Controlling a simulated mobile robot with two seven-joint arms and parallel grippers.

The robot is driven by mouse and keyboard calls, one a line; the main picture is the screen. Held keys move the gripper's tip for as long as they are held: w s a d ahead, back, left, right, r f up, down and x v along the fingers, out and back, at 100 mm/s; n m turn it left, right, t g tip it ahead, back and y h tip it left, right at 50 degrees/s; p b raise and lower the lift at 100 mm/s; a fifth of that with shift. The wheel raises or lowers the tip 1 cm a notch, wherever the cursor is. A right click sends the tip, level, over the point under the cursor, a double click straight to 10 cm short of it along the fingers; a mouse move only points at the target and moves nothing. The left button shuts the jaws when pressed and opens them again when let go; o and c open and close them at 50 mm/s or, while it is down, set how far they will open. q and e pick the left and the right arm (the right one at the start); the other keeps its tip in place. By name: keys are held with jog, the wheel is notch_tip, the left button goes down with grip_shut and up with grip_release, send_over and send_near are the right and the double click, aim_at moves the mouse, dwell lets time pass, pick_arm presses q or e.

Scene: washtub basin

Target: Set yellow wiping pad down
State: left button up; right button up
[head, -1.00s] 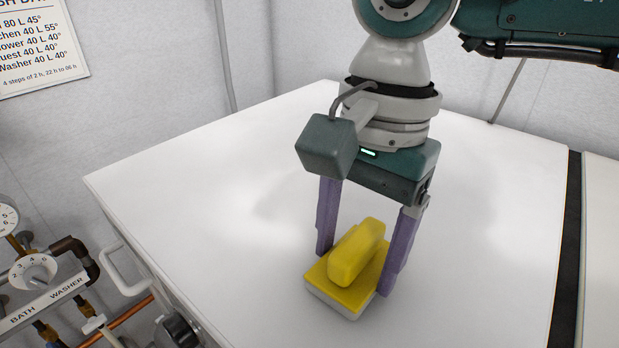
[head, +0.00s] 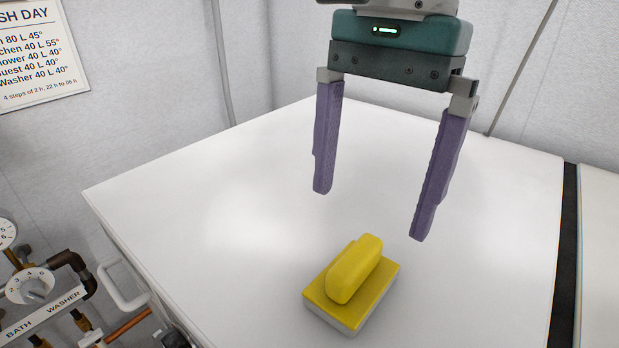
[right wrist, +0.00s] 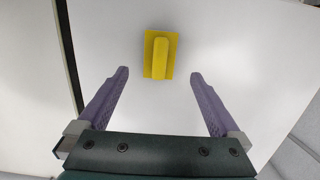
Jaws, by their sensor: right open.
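The yellow wiping pad (head: 350,285) lies flat on the white top (head: 240,215), grey-white underside down and its rounded yellow handle facing up. It also shows in the right wrist view (right wrist: 149,56), beyond the fingertips. My right gripper (head: 369,214) is open and empty, above and behind the pad in the head view, with its purple fingers wide apart and clear of the pad. It also shows in the right wrist view (right wrist: 160,73). My left gripper is not in view.
The white top is otherwise clear around the pad. A dark gap (head: 565,250) runs along its right side. At the lower left are a handle (head: 122,288), dials (head: 33,286) and pipes. A printed sign (head: 38,55) hangs on the wall.

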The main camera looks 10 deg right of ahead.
aim_at(363, 248)
notch_tip(363, 248, up, 3)
jog(key=shift+w+d, duration=0.1)
jog(key=shift+d, duration=0.05)
